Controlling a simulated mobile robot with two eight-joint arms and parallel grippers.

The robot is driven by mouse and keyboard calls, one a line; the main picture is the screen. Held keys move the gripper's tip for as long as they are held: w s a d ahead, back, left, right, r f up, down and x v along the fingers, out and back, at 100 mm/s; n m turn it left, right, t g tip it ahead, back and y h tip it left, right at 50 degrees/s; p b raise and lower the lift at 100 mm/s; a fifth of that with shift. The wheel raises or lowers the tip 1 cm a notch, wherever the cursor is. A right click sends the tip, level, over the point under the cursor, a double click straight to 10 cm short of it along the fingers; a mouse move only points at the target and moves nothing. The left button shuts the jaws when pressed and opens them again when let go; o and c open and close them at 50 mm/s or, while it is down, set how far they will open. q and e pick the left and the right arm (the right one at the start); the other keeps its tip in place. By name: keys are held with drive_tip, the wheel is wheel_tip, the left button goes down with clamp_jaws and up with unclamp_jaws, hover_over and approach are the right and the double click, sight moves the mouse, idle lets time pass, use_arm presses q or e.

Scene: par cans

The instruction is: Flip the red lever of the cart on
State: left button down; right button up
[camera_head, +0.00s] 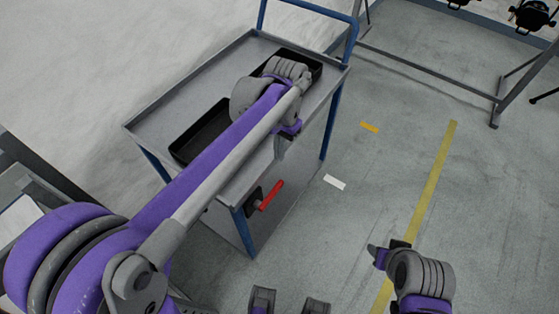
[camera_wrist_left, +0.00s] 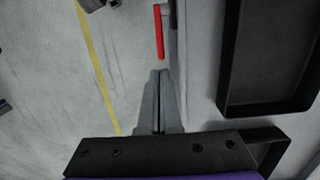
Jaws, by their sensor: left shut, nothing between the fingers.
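The red lever (camera_head: 271,195) sits on a dark mount on the near right side of the grey cart (camera_head: 150,124), below its top. It slants up and to the right, away from the mount. My left gripper (camera_head: 279,154) reaches over the cart top to its right edge, above and apart from the lever. In the left wrist view the fingers (camera_wrist_left: 159,75) are closed together and empty, with the red lever (camera_wrist_left: 159,32) beyond their tips. My right gripper (camera_head: 374,250) is off to the right over the floor; its finger opening is too small to tell.
A black tray (camera_head: 201,133) lies on the cart top, partly hidden by my left arm. The cart has blue posts and a blue handle (camera_head: 352,35) at the far end. A metal frame (camera_head: 430,72) stands at the back right.

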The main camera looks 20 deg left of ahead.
sight(278, 186)
use_arm(q)
drive_tip(key=shift+s+a+r+t+b, duration=0.1)
drive_tip(key=shift+s+a+t+b, duration=0.15)
drive_tip(key=shift+s+t+b, duration=0.25)
wheel_tip(278, 186, down, 14)
drive_tip(key=shift+b, duration=0.8)
